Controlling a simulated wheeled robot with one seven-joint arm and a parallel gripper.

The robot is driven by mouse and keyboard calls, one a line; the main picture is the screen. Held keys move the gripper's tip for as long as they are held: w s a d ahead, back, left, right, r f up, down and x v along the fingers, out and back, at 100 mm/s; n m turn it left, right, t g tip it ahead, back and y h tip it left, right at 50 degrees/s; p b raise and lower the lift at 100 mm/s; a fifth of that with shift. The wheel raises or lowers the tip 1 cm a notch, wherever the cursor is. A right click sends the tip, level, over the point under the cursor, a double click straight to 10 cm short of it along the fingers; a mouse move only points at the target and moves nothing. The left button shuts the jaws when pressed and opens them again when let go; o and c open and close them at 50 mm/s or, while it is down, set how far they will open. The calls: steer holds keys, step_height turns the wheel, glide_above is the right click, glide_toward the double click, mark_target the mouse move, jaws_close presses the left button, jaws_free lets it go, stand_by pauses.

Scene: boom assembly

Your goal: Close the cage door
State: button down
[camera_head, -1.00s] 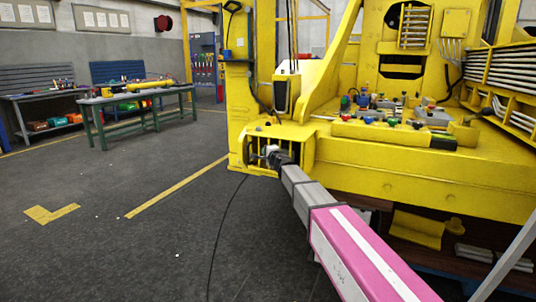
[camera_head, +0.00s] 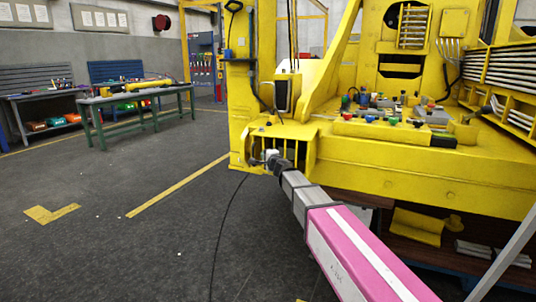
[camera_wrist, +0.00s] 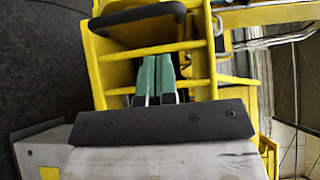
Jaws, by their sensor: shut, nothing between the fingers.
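A small yellow barred cage (camera_head: 300,151) is at the left front corner of the yellow machine. My gripper (camera_head: 268,155) is at its bars, small and partly hidden by my wrist in the head view. In the wrist view its two green fingertips (camera_wrist: 156,62) lie side by side, shut, with nothing seen between them. They overlap the yellow cage bars (camera_wrist: 180,49); I cannot tell whether they touch. A black curved handle (camera_wrist: 138,14) sits beyond the bars. I cannot make out the door's edge or how far it stands open.
The yellow machine deck (camera_head: 400,160) with a tray of coloured parts (camera_head: 395,130) is to the right of the cage. A green workbench (camera_head: 140,98) stands at the back left.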

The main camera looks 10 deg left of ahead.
steer(key=s+a, duration=0.2)
steer(key=s, duration=0.3)
steer(key=s+d+f+n+g+y, duration=0.2)
steer(key=d+f+y, duration=0.1)
steer(key=d+f, duration=0.4)
steer(key=x, duration=1.3)
steer(key=shift+w+r+g, duration=0.3)
steer(key=shift+w+r, duration=0.05)
steer(key=shift+a, duration=0.1)
